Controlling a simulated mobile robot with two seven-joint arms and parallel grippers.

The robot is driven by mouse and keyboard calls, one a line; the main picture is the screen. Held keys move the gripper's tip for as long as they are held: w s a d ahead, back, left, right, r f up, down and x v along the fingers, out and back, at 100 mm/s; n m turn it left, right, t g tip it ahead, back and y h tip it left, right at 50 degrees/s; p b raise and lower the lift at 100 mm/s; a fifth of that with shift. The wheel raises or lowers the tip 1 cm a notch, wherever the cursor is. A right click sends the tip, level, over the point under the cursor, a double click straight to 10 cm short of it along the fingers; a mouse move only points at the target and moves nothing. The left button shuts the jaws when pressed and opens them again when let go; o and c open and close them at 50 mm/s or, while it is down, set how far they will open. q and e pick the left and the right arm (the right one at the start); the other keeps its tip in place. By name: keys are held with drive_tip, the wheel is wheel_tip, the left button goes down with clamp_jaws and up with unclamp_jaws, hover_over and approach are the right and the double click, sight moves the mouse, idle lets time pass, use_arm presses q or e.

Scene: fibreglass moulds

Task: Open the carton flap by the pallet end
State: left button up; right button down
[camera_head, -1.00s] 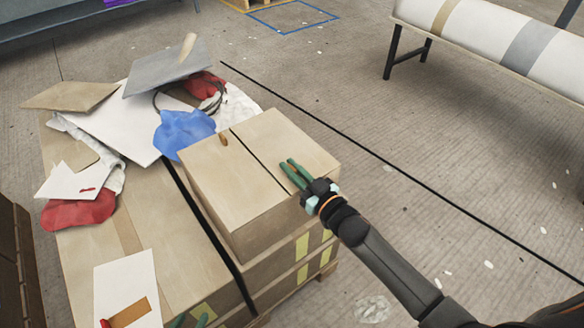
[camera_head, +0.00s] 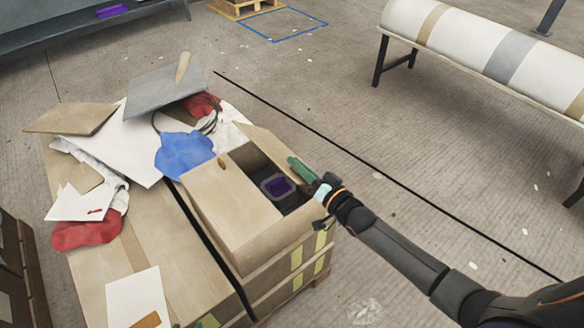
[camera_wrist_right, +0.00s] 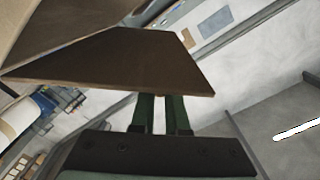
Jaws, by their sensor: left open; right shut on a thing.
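The carton (camera_head: 275,245) stands on the near right part of the pallet load. Its right flap (camera_head: 266,148) is tilted up, and its left flap (camera_head: 222,205) lies flat, with a small brown piece at its far end. My right gripper (camera_head: 298,168) is shut on the right flap at its outer edge. In the right wrist view the green fingers (camera_wrist_right: 165,112) meet the edge of the brown flap panel (camera_wrist_right: 125,62). Inside the carton a dark container (camera_head: 278,186) with purple contents shows. My left gripper is not in view.
Left of the carton lie a blue cloth (camera_head: 184,155), red cloths (camera_head: 88,232), white sheets (camera_head: 115,143) and a grey board (camera_head: 165,82). A bench with a striped roll (camera_head: 470,40) stands at upper right.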

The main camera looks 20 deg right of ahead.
drive_tip(key=shift+w+d+r+m, duration=0.3)
drive_tip(key=shift+d+r+m, duration=0.25)
drive_tip(key=shift+d+m, duration=0.2)
drive_tip(key=shift+w+d+r+m, duration=0.15)
drive_tip(key=shift+d+r+m, duration=0.05)
drive_tip(key=shift+d+m, duration=0.3)
drive_tip(key=shift+w+d+r+m, duration=0.2)
drive_tip(key=shift+d+m, duration=0.15)
drive_tip(key=shift+m, duration=0.2)
use_arm(q)
drive_tip(key=shift+s+a, duration=0.2)
drive_tip(key=shift+s, duration=0.05)
use_arm(e)
drive_tip(key=shift+d+r+m, duration=0.1)
drive_tip(key=shift+d+m, duration=0.1)
drive_tip(key=shift+m, duration=0.1)
drive_tip(key=c, duration=0.9)
unclamp_jaws()
use_arm(q)
drive_tip(key=shift+r, duration=0.1)
